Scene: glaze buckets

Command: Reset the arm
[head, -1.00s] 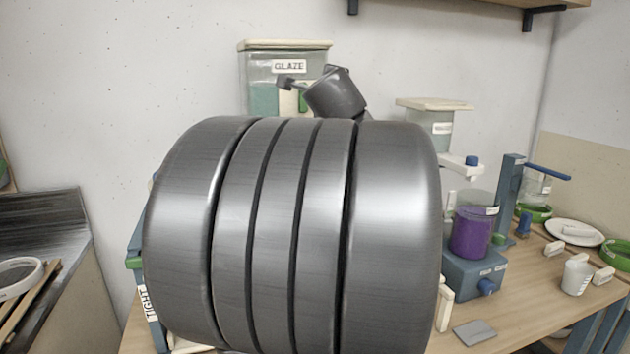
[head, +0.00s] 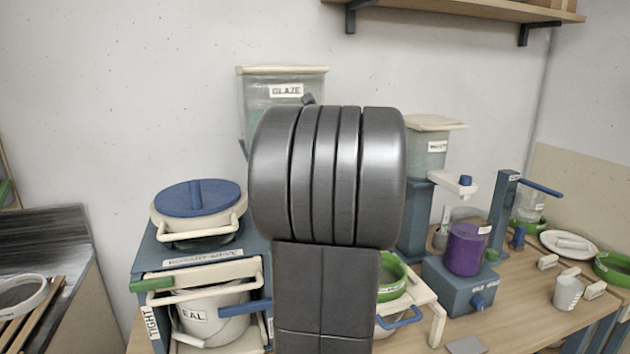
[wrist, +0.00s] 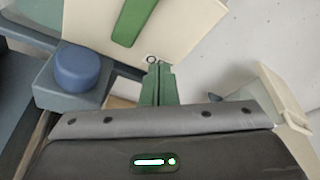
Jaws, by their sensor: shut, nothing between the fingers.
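My gripper (wrist: 158,70) shows in the wrist view as two green fingers pressed together, with nothing between them. A cream panel with a green strip (wrist: 133,20) lies beyond the fingertips, and a blue round knob (wrist: 79,68) is to their left. I cannot tell whether the fingers touch anything. In the head view my gripper is hidden behind my own arm. My grey arm link (head: 325,175) stands upright in the middle, in front of the bench.
A glaze container (head: 285,92) stands behind my arm. A blue-lidded bucket (head: 200,200) sits on a rack at left, above a white bucket (head: 215,312). A purple container (head: 466,248) and a white cup (head: 567,293) stand at right. A shelf (head: 470,10) hangs above.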

